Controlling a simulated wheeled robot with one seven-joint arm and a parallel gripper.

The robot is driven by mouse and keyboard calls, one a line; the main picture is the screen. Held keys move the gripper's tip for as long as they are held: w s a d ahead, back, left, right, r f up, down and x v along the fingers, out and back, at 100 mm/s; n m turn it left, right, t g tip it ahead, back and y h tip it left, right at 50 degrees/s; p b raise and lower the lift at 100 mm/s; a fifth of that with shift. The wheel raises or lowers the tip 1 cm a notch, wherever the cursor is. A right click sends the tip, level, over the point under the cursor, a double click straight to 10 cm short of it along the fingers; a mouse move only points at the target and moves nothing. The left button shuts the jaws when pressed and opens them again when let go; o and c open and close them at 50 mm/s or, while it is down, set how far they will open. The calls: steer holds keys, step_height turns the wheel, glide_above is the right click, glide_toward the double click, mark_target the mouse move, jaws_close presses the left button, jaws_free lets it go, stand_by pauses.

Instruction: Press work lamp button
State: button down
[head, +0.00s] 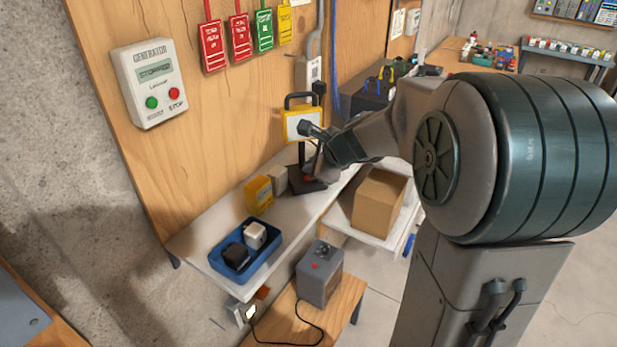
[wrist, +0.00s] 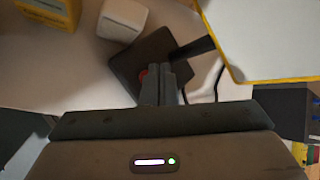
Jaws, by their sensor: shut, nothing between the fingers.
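The work lamp (head: 303,125) stands on the white shelf, with a yellow-framed flat head on a dark post. In the wrist view its pale lamp head (wrist: 280,40) fills the upper right. The dark lamp base (wrist: 135,65) lies below my fingers. A red button (wrist: 143,73) on the base shows just left of my fingertips, partly hidden by them. My gripper (wrist: 166,72) is shut and empty, its tips over the base beside the button. I cannot tell whether they touch it. In the head view my gripper (head: 314,168) is just above the base, largely covered by my wrist.
A yellow box (head: 258,194) and a blue tray (head: 272,262) with plugs stand left on the shelf (head: 205,238). A generator panel (head: 148,83) and hanging tags are on the wooden board. A cardboard box (head: 378,203) stands on the right, a grey box (head: 320,272) below.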

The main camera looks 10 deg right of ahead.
stand_by(0.4)
steer(key=shift+f+b, duration=0.45)
steer(key=shift+f+b, duration=0.35)
stand_by(0.5)
steer(key=shift+r, duration=0.15)
steer(key=shift+r+p, duration=0.65)
step_height(320, 180, up, 5)
steer(key=p, duration=0.4)
steer(key=shift+p, duration=0.3)
